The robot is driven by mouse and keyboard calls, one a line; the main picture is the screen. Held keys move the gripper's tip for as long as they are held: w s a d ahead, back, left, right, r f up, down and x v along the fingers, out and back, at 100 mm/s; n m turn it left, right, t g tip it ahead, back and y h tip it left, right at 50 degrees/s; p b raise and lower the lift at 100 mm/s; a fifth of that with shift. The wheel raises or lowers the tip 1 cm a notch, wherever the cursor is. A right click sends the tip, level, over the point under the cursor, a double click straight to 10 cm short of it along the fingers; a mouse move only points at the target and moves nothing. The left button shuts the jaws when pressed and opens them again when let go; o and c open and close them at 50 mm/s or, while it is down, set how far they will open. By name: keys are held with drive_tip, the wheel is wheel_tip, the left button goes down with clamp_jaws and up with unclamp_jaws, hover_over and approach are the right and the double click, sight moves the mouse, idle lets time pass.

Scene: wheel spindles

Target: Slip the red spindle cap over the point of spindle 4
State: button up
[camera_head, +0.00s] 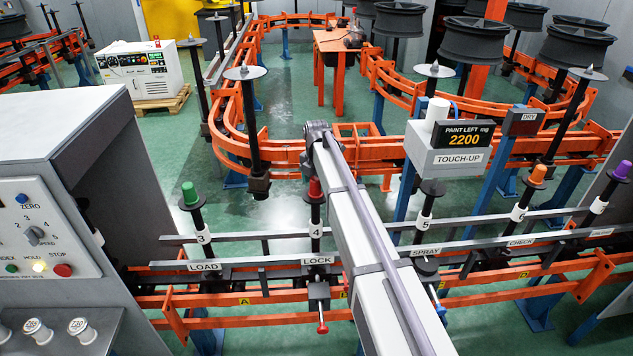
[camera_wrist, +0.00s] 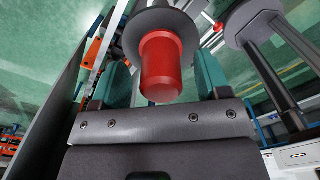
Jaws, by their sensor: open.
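The red spindle cap (camera_head: 315,188) sits on top of spindle 4 (camera_head: 315,215), above its dark disc, in the head view. In the wrist view the red cap (camera_wrist: 161,68) appears upright on the picture, its wide end against the dark disc (camera_wrist: 160,22). My gripper (camera_wrist: 162,80) is open, with a teal finger on each side of the cap and a visible gap to each. The spindle's point is hidden under the cap. In the head view my arm reaches in from the lower right and its fingers cannot be made out.
Spindle 3 with a green cap (camera_head: 190,193) stands left; spindles with orange (camera_head: 538,174) and purple (camera_head: 623,170) caps stand right. A grey rail (camera_head: 250,262) labelled LOAD and LOCK runs in front. The touch-up box (camera_head: 447,160) stands right of my arm.

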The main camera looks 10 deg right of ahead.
wheel_tip(320, 180, up, 10)
drive_tip(key=p, duration=0.8)
drive_tip(key=shift+f, duration=0.3)
